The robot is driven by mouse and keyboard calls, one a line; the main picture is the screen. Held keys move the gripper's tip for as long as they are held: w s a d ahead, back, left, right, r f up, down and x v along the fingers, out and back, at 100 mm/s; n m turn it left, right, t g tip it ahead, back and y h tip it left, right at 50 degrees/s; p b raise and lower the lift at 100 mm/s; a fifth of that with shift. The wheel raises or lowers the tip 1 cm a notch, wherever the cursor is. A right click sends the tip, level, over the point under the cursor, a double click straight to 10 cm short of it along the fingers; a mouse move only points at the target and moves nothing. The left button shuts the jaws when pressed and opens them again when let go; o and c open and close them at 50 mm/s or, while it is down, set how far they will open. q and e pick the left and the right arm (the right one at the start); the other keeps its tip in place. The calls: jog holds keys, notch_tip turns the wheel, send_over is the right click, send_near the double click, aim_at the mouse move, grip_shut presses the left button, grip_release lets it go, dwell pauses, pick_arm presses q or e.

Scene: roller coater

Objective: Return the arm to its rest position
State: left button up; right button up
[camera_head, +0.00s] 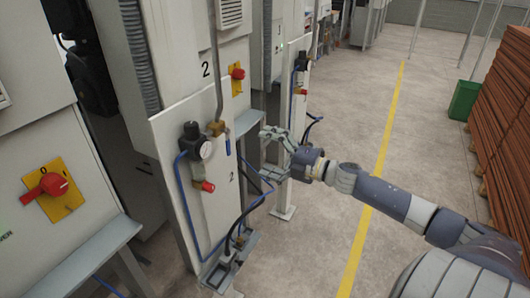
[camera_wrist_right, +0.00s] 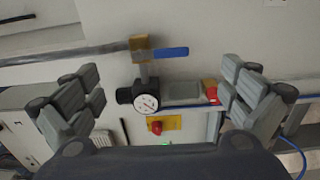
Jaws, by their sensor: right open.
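My right gripper (camera_head: 268,154) is open and empty, held in the air to the right of the panel marked 2 (camera_head: 222,190). Its arm comes in from the lower right, stretched out over the floor. In the right wrist view, its two spread fingers (camera_wrist_right: 162,78) frame a pressure gauge (camera_wrist_right: 146,103), a blue-handled valve (camera_wrist_right: 171,53) and a red fitting (camera_wrist_right: 211,93). Nothing is between the fingers at close range. In the head view the gauge (camera_head: 206,149) and the blue handle (camera_head: 228,147) are left of the gripper, apart from it. My left gripper is not in view.
A red rotary switch (camera_head: 54,184) on a yellow plate is at the left, with another (camera_head: 237,74) higher up. Blue hoses (camera_head: 187,215) run down the panel. A yellow floor line (camera_head: 375,190) crosses clear floor. Brown stacked boards (camera_head: 510,120) and a green bin (camera_head: 464,100) stand right.

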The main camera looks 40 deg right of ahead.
jog(key=shift+f, duration=0.1)
dwell(0.4)
